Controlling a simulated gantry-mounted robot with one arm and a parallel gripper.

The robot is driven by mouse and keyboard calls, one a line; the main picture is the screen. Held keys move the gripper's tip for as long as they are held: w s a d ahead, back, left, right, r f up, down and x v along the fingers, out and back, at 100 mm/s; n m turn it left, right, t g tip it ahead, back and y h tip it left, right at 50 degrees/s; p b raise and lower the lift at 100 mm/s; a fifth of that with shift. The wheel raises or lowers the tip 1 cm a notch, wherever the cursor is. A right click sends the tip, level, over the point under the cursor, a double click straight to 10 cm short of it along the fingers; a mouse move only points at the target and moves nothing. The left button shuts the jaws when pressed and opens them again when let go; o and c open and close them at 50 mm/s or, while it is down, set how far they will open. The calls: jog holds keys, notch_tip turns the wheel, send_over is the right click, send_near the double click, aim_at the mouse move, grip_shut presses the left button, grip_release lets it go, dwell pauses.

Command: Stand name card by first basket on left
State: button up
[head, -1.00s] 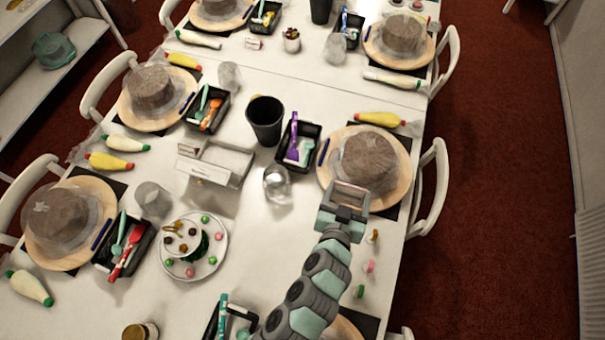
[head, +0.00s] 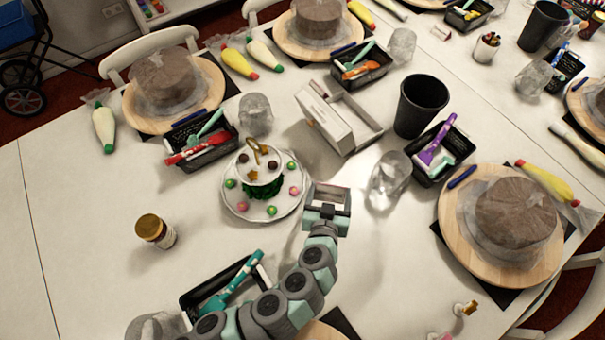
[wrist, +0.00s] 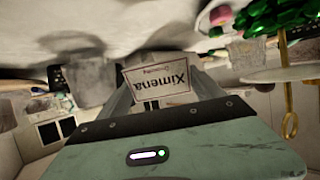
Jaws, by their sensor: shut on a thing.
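A white name card (wrist: 157,82) with a dark border reads "Ximena", upside down in the wrist view. My gripper (head: 327,192) is shut on it, with a finger on either side. In the head view the gripper hangs right of the treat plate, and I cannot make out the card there. A black basket (head: 231,145) with red and teal tools stands at the left. Another black basket (head: 388,63) with orange and teal tools is farther back. A third basket (head: 186,297) with a teal tool is at the front, partly behind my arm.
The white plate (head: 233,205) holds a decorated treat and candies. A white box-like holder (head: 335,112), a black cup (head: 421,105) and a clear glass (head: 389,180) stand behind and right of my gripper.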

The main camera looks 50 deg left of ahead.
jog(key=b, duration=0.1)
send_over(333, 170)
jog(key=s+d, duration=0.2)
jog(key=s, duration=0.1)
jog(key=f, duration=0.5)
jog(key=shift+w+d, duration=0.2)
jog(key=shift+w, duration=0.05)
jog(key=shift+f+b+x, duration=0.15)
jog(key=shift+f+x, duration=0.05)
jog(key=shift+x, duration=0.8)
jog(key=shift+f+b+x, duration=0.15)
jog(key=shift+f+x, duration=0.05)
jog(key=shift+x, duration=0.8)
jog(key=shift+f, duration=0.25)
jog(key=shift+f, duration=0.15)
jog(key=o, duration=1.3)
